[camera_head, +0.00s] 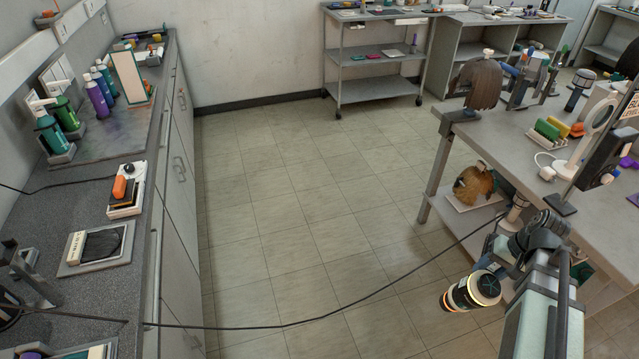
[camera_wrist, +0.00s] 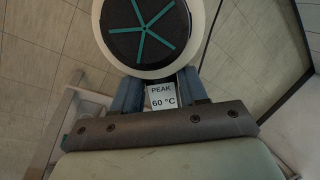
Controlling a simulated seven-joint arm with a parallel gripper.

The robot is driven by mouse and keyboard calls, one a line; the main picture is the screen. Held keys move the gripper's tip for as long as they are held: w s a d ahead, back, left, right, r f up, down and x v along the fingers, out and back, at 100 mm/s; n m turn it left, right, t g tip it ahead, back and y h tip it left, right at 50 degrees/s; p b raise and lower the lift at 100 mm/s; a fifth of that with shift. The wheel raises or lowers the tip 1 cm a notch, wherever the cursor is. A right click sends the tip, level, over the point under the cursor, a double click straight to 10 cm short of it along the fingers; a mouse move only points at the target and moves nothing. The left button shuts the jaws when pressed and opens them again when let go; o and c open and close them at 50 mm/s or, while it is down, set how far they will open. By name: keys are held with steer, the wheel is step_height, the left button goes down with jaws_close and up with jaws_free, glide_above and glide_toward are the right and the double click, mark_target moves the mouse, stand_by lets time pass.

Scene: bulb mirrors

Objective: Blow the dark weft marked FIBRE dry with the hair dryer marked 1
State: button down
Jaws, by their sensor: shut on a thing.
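My gripper (camera_head: 497,264) is shut on a hair dryer (camera_head: 472,291) and holds it over the floor aisle at the lower right of the head view. The dryer's round dark end with teal spokes and a pale rim shows in the wrist view (camera_wrist: 148,28). A label between the fingers (camera_wrist: 160,96) reads PEAK 60 °C; no number 1 is readable. A dark weft (camera_head: 103,244) lies flat on a pale board (camera_head: 72,268) on the left counter, far from my gripper. The small writing beside it is too small to read.
A black cord (camera_head: 283,326) sags from the dryer across the aisle to the left counter. A white device with an orange part (camera_head: 126,190) and several bottles (camera_head: 96,97) stand behind the weft. The right table (camera_head: 500,135) is close to my arm. The middle floor is clear.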

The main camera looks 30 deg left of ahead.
mark_target(498, 281)
stand_by(0.5)
steer(key=shift+s+d, duration=1.2)
steer(key=shift+w+a, duration=0.15)
steer(key=shift+w+a, duration=1.15)
steer(key=shift+s+d, duration=0.1)
steer(key=shift+s, duration=0.05)
steer(key=shift+s+d, duration=1.15)
steer(key=shift+d, duration=0.05)
